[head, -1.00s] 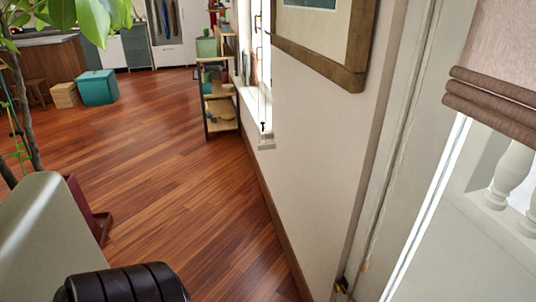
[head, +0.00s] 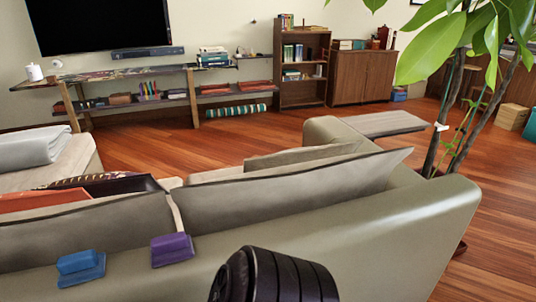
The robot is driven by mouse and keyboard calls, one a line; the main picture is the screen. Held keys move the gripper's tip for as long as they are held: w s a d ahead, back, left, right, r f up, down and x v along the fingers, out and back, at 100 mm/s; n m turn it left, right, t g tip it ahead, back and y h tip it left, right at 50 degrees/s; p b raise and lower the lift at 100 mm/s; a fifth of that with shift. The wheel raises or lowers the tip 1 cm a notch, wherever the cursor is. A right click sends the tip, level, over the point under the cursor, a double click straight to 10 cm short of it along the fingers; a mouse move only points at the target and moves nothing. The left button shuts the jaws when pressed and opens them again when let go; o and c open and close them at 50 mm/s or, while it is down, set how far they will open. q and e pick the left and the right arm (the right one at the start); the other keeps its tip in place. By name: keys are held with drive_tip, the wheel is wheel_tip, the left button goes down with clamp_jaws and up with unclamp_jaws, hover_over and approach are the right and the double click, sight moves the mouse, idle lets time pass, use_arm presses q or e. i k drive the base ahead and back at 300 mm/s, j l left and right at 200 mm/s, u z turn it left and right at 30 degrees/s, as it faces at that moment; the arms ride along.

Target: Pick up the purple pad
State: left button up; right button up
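The purple pad (head: 172,249) lies on the top of the sofa's back, near the bottom left of the head view. It looks like a small block on a wider flat base. A similar blue pad (head: 80,268) lies to its left, apart from it. Both rest on the grey-green sofa (head: 400,222), whose back faces me. Neither of my grippers shows in the head view, so nothing is seen touching the pads.
A potted plant's trunks and leaves (head: 436,45) stand at the right, beyond the sofa's end. A low shelf (head: 150,104), bookcase (head: 301,66) and cabinet (head: 361,78) line the far wall. Open wooden floor (head: 495,225) lies to the sofa's right.

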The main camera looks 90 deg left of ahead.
sight(176, 246)
drive_tip(key=u, duration=3.45)
